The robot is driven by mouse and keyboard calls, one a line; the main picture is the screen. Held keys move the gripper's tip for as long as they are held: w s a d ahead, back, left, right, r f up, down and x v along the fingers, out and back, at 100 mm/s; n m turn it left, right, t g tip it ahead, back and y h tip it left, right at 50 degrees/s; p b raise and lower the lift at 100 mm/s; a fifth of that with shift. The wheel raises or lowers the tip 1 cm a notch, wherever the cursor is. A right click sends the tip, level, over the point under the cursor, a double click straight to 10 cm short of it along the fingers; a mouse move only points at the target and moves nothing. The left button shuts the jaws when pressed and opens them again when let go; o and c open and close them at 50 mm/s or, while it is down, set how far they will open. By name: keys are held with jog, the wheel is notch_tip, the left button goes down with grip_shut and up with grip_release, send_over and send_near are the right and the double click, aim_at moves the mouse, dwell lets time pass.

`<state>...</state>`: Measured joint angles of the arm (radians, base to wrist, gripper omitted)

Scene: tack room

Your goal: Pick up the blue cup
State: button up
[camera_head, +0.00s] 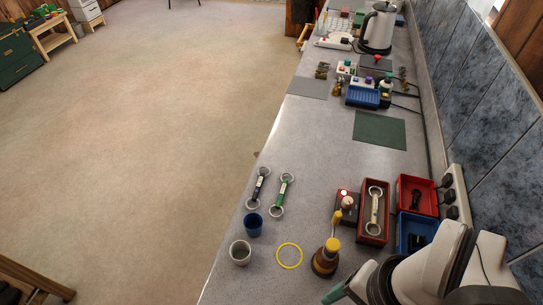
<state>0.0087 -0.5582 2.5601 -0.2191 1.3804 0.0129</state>
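The blue cup (253,224) stands upright on the grey counter near its left edge. Nothing is touching the blue cup from above. Part of my arm shows at the bottom right and runs out of the picture. My gripper cannot be made out in this view.
A yellow ring (289,256) lies right of the cups, with a brown, yellow-topped bottle (326,257) beyond it. A green-handled piece (282,195) lies behind. Red trays (416,196) and a blue tray (414,233) stand right. Open floor lies left of the counter.

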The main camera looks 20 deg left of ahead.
jog(key=o, duration=0.5)
jog(key=n+t+h, duration=0.2)
jog(key=n, duration=0.4)
send_over(255, 228)
jog(key=s, duration=0.3)
notch_tip(255, 228, down, 5)
jog(key=f, duration=0.5)
jog(key=w+f, duration=0.1)
jog(key=f, duration=0.4)
jog(key=w+f, duration=0.1)
jog(key=f, duration=0.4)
jog(key=shift+w+f, duration=0.15)
jog(key=shift+w, duration=0.05)
